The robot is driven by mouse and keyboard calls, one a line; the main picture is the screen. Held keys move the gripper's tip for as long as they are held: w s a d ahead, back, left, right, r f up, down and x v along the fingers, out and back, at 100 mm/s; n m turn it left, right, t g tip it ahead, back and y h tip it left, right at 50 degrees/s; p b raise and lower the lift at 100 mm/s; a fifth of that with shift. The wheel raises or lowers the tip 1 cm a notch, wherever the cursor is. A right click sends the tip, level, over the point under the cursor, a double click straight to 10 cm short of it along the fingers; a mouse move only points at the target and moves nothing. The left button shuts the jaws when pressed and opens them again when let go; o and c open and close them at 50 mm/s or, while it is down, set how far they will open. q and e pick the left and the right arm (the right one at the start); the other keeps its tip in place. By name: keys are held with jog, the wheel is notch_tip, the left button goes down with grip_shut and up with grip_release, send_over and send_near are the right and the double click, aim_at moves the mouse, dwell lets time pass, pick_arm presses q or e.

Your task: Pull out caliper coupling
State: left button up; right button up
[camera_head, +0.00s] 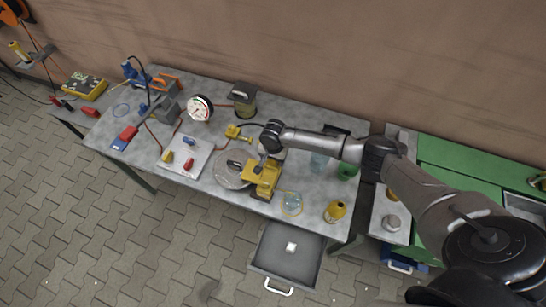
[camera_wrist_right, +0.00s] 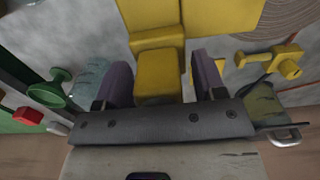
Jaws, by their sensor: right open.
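The yellow caliper (camera_head: 262,180) stands on the grey workbench, beside a round grey disc (camera_head: 232,170). My right gripper (camera_head: 259,166) is at the caliper's far side. In the right wrist view, its two dark fingers (camera_wrist_right: 163,82) are apart, with a yellow block of the caliper (camera_wrist_right: 158,75) between them. I cannot tell whether they touch it. A yellow fitting with a dark hose (camera_head: 238,132) lies behind the caliper; it also shows in the right wrist view (camera_wrist_right: 272,62). I cannot tell which yellow part is the coupling. My left gripper is not in view.
A pressure gauge (camera_head: 199,108), a lantern-like canister (camera_head: 244,98) and a light plate with small coloured parts (camera_head: 186,157) stand on the bench. A yellow bottle (camera_head: 335,211) is near the front edge. An open drawer (camera_head: 287,254) juts out below. A green cabinet (camera_head: 455,160) is at right.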

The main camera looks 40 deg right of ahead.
jog(key=shift+c, duration=0.3)
jog(key=c, duration=0.4)
grip_shut()
jog(key=shift+r, duration=0.1)
jog(key=shift+p, duration=0.3)
